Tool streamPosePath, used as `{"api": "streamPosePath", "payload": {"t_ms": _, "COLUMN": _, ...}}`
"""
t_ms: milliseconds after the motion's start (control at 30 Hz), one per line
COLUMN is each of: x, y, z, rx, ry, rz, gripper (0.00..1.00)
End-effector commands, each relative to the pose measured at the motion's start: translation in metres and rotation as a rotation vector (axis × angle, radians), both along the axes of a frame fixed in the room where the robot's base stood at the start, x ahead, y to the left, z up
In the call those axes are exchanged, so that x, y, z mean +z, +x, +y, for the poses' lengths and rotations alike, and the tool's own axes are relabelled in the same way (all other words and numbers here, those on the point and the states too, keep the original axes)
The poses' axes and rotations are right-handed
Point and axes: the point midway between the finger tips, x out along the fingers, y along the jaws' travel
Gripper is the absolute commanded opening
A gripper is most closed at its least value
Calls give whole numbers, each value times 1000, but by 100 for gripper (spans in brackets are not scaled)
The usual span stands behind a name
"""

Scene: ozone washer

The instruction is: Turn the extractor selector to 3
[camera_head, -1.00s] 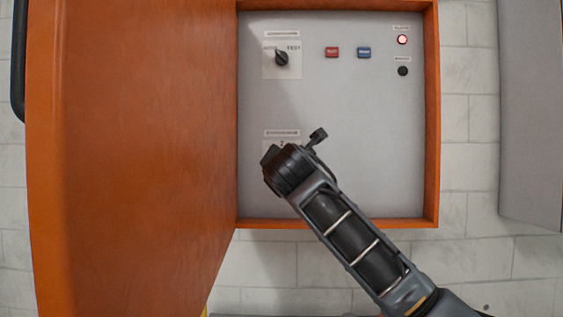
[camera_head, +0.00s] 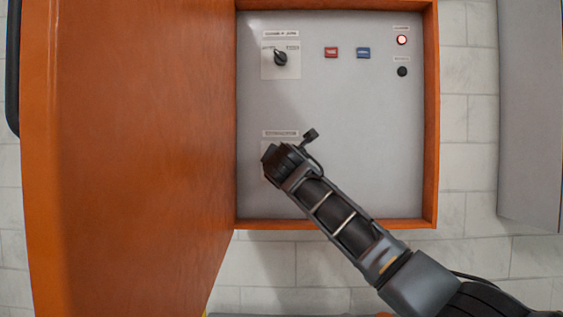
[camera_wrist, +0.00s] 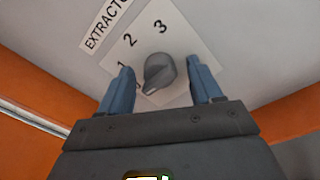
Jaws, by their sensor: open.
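The extractor selector is a dark grey knob (camera_wrist: 160,72) on a pale plate (camera_wrist: 184,45) in the wrist view. The numerals 1, 2 and 3 show around its left and upper side. A pale mark on the knob's narrow end points to the lower left, away from the 3. My gripper (camera_wrist: 160,64) is open, with one blue finger on each side of the knob. I cannot tell whether either finger touches it. In the head view my gripper (camera_head: 272,165) covers the selector below its label (camera_head: 294,134).
The panel (camera_head: 370,150) sits in an orange frame (camera_head: 431,120), with an open orange door (camera_head: 130,140) at left. Above are another selector (camera_head: 280,59), a red button (camera_head: 331,52), a blue button (camera_head: 363,52), a lit red lamp (camera_head: 402,40) and a dark round part (camera_head: 402,71).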

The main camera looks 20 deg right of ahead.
Motion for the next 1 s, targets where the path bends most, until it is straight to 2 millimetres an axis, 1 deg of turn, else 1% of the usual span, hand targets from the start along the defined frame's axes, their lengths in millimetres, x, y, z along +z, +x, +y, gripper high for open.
{"api": "streamPosePath", "payload": {"t_ms": 133, "x": 0, "y": 0, "z": 0, "rx": 0, "ry": 0, "rz": 0, "gripper": 64}}
{"api": "streamPosePath", "payload": {"t_ms": 633, "x": 0, "y": 0, "z": -1, "rx": -2, "ry": 1, "rz": 1, "gripper": 17}}
{"api": "streamPosePath", "payload": {"t_ms": 867, "x": -1, "y": 0, "z": -2, "rx": -3, "ry": 20, "rz": -4, "gripper": 17}}
{"api": "streamPosePath", "payload": {"t_ms": 1000, "x": -2, "y": 0, "z": -2, "rx": -3, "ry": 68, "rz": -18, "gripper": 17}}
